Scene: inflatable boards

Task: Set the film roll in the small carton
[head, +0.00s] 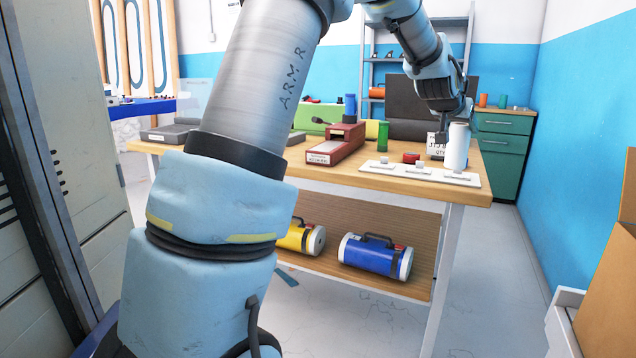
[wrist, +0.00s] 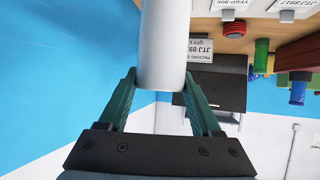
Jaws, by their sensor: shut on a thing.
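The white film roll (head: 457,150) is upright at the right end of the workbench, its lower end at the white plate there. I cannot tell whether it touches the plate. My gripper (head: 447,138) is at the roll's upper part and shut on it. In the wrist view the roll (wrist: 164,45) lies between the green fingers of my gripper (wrist: 162,90), and its far end runs out of the picture. A brown cardboard carton (head: 612,275) is cut off at the right edge of the head view; its inside is hidden, and I cannot tell whether it is the small carton.
The white plate (head: 400,172) with several knobs lies along the bench's (head: 350,187) front edge. A red box (head: 335,146), a green cylinder (head: 383,136) and a packing card (head: 437,146) are nearby. Blue (head: 375,257) and yellow (head: 300,238) cylinders lie on the lower shelf.

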